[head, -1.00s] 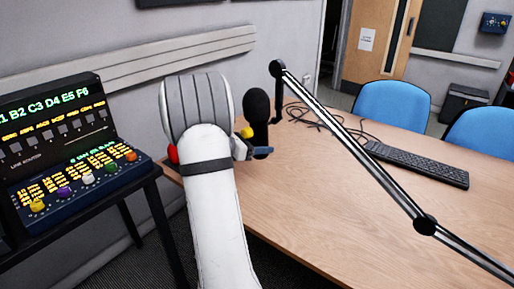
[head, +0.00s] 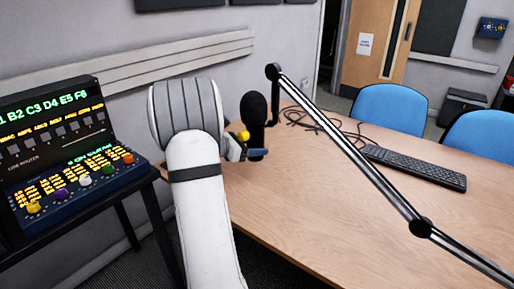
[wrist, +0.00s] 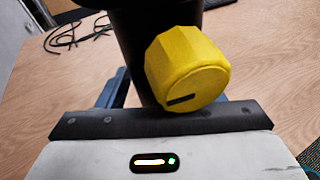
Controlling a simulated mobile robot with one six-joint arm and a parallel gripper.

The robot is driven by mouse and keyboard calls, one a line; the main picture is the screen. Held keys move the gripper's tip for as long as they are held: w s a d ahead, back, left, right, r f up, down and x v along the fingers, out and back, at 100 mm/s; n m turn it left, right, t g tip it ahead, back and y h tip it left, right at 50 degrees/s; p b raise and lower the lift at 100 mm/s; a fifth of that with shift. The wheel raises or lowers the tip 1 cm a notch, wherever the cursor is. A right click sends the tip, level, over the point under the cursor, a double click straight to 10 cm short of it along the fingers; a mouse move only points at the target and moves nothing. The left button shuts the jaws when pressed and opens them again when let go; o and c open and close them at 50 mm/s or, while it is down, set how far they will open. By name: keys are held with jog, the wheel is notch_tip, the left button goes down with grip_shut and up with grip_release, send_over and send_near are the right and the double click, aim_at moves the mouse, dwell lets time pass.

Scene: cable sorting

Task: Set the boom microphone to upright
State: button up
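The boom microphone (head: 255,111) has a black foam head and dark body. It hangs near the table's left end and looks about upright in the head view. Its yellow knob (head: 243,135) is on the side facing my arm. In the wrist view the yellow knob (wrist: 188,68) is large, in front of the dark body (wrist: 136,48), with a dark mark at its lower left. My gripper (head: 257,153) is at the microphone's lower body. Its blue-grey fingers are apart, on either side of the body; the right one is mostly hidden by the knob. Contact cannot be told.
The boom arm (head: 345,145) slants across the wooden table (head: 330,215). A keyboard (head: 414,167) and loose black cables (head: 305,116) lie behind it. Blue chairs (head: 392,106) stand at the far side. A router console (head: 68,160) on a black stand is at the left.

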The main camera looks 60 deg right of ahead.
jog(key=shift+o, duration=1.2)
jog(key=shift+s+d+f, duration=0.1)
jog(key=shift+f, duration=0.05)
jog(key=v, duration=0.8)
